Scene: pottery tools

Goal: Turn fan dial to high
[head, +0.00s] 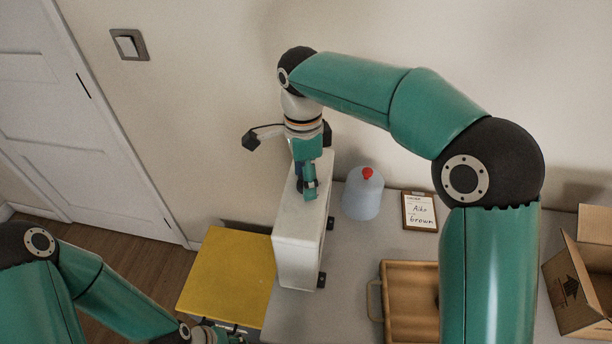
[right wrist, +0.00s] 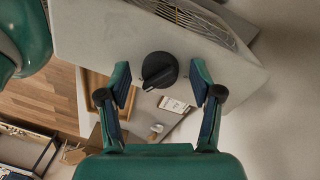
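The fan is a tall off-white box (head: 300,235) standing at the table's left edge; its grille shows in the right wrist view (right wrist: 205,22). Its round black dial (right wrist: 160,70) is on the top face, with a raised grip bar lying at a slant. In the head view the dial is mostly hidden behind my right gripper (head: 310,188). My right gripper is open, and in the right wrist view its fingers (right wrist: 160,77) stand apart on either side of the dial. I see no finger touching it. My left gripper (head: 220,335) is cut off at the bottom edge.
A jug with a red cap (head: 362,198), a clipboard (head: 420,211) and a wooden tray (head: 408,300) are on the table right of the fan. A cardboard box (head: 580,290) is far right. A yellow-topped cabinet (head: 228,275) stands left. A wall is behind.

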